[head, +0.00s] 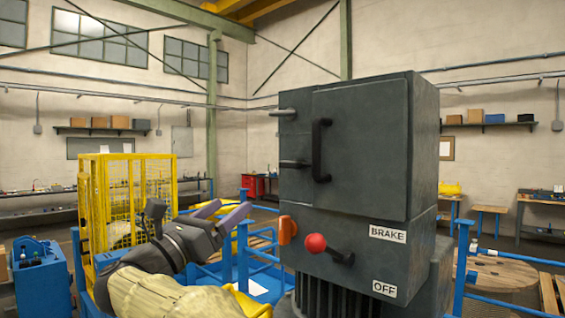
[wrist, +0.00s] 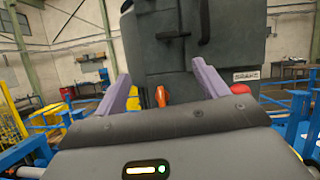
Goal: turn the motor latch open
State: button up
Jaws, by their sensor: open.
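The dark grey motor housing (head: 360,150) stands right of centre with a closed door panel and a black vertical handle (head: 320,150). A small orange piece (head: 287,230), possibly the latch, sits upright on its lower left front. My gripper (head: 235,206) is open and empty, left of the orange piece and apart from it. In the wrist view, the orange piece (wrist: 160,96) shows between the two purple fingers of my gripper (wrist: 160,72), farther off. A lever with a red ball knob (head: 315,243) is to its right. Two short grey rods (head: 283,112) (head: 292,164) stick out at the door's left edge.
BRAKE (head: 387,233) and OFF (head: 384,289) labels are on the housing. Blue railings (head: 243,255) stand behind my gripper, and a yellow mesh cage (head: 125,195) stands to the left. The space between my gripper and the housing looks clear.

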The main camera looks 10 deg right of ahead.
jog(key=shift+s+d+r+m+g, duration=0.1)
jog(key=shift+s+r+m+g, duration=0.05)
jog(key=shift+s+m+g, duration=0.55)
jog(key=shift+w, duration=0.25)
jog(key=p, duration=1)
send_near(287, 167)
jog(key=x, duration=0.8)
jog(key=shift+r, duration=0.1)
jog(key=shift+w+d+p, duration=0.25)
jog(key=shift+w+p, duration=0.05)
jog(key=c, duration=1)
